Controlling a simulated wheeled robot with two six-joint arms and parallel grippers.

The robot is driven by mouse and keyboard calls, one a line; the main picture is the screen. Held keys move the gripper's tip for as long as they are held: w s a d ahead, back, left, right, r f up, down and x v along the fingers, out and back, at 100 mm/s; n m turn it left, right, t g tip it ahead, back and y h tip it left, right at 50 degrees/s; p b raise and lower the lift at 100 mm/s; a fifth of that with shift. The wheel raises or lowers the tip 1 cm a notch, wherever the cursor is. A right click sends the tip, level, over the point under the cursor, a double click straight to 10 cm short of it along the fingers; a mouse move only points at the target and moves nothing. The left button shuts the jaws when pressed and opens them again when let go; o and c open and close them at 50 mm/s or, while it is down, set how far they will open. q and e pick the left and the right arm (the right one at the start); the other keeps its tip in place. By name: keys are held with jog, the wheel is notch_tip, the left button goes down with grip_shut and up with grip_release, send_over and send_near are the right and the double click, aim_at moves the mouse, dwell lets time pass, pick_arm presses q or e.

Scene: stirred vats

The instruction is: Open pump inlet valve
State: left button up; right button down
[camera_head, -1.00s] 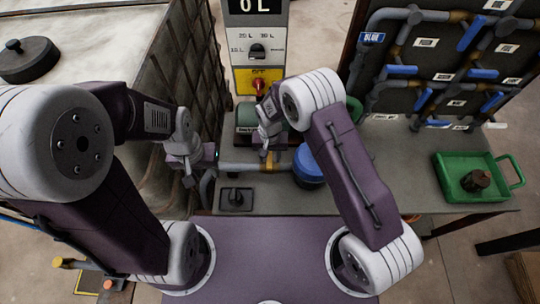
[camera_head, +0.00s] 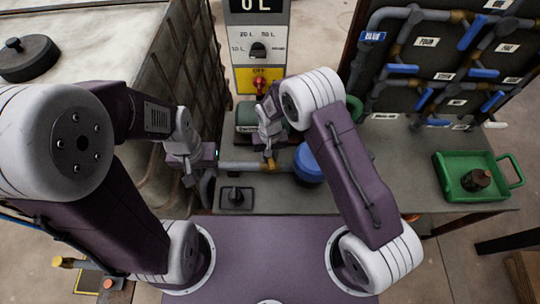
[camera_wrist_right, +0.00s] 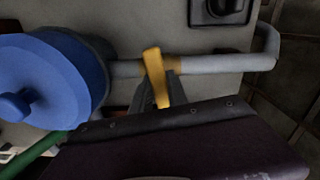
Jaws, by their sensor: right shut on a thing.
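A yellow valve handle (camera_wrist_right: 154,66) sits on a grey pipe (camera_wrist_right: 218,65) in the right wrist view. It stands across the pipe, slightly tilted. In the head view only a little of the yellow handle (camera_head: 271,164) shows beneath my right gripper (camera_head: 268,151). My right gripper is shut on the handle; its fingers (camera_wrist_right: 157,92) are partly hidden behind it in the wrist view. My left gripper (camera_head: 189,178) hangs to the left, beside the pipe's bent end and apart from the handle. Its jaw opening is too small to judge.
A blue round-topped thing (camera_head: 307,166) stands close to the right of the valve. Behind is a control panel (camera_head: 259,50) with a red knob. A green tray (camera_head: 448,186) sits at right, below a board of pipes (camera_head: 420,80). The bench between is clear.

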jog(key=n, duration=1.2)
jog(key=shift+b, duration=0.3)
jog(key=shift+w+r+n, duration=0.1)
jog(key=shift+n, duration=2)
jog(key=c, duration=1.3)
grip_release()
